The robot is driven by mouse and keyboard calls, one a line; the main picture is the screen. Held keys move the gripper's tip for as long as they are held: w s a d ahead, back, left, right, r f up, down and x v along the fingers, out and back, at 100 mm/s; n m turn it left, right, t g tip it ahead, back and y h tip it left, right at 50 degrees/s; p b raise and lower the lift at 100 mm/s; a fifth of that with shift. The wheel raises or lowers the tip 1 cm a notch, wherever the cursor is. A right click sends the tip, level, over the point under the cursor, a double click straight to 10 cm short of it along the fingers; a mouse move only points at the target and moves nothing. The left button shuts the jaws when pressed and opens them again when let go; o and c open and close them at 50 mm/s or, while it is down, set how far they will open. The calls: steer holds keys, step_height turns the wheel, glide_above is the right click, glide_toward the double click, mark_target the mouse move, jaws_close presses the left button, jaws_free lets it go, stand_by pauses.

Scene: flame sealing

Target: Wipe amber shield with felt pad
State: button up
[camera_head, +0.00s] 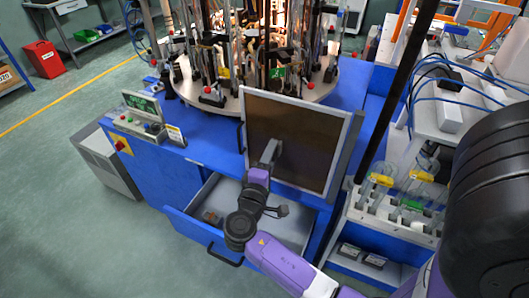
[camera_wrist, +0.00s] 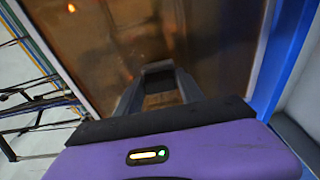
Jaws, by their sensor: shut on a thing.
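The amber shield (camera_head: 290,135) is a dark brown, see-through panel in a pale frame, standing tilted at the front of the blue machine. It also fills much of the wrist view (camera_wrist: 205,35). My gripper (camera_head: 270,150) is in front of the shield's lower left part, with its fingers pointing at the panel. In the wrist view my gripper (camera_wrist: 160,76) has its fingertips close together on a small grey piece, which looks like the felt pad (camera_wrist: 158,67). The pad is at or very near the shield's surface; I cannot tell if it touches. The pad's far face is hidden.
An open drawer (camera_head: 194,238) sticks out below the shield, with a small brown item (camera_head: 210,216) inside. A control box (camera_head: 142,112) stands at left on the blue top. A rack with glassware (camera_head: 400,205) is at right. Behind the shield is a round carousel (camera_head: 325,88) with glowing burners.

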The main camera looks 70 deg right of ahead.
steer(key=shift+s+a+p, duration=0.15)
steer(key=shift+s+p, duration=0.2)
steer(key=shift+s, duration=2)
steer(key=shift+r+p, duration=0.65)
steer(key=shift+r, duration=0.15)
steer(key=shift+w+f+b, duration=0.1)
steer(key=shift+w+b, duration=1.05)
steer(key=shift+w, duration=2.85)
steer(key=shift+d+r+p, duration=0.3)
steer(key=shift+r+p, duration=0.4)
steer(key=shift+r, duration=0.15)
steer(key=shift+s+a+p, duration=0.15)
steer(key=shift+s+p, duration=0.25)
steer(key=shift+s, duration=1.65)
steer(key=shift+s+a+p, duration=0.15)
steer(key=shift+s+p, duration=0.2)
steer(key=shift+s, duration=1.65)
steer(key=shift+a+f, duration=0.1)
steer(key=shift+w+a, duration=0.15)
steer(key=shift+a, duration=1.35)
steer(key=shift+w+a, duration=0.1)
steer(key=shift+a, duration=1.35)
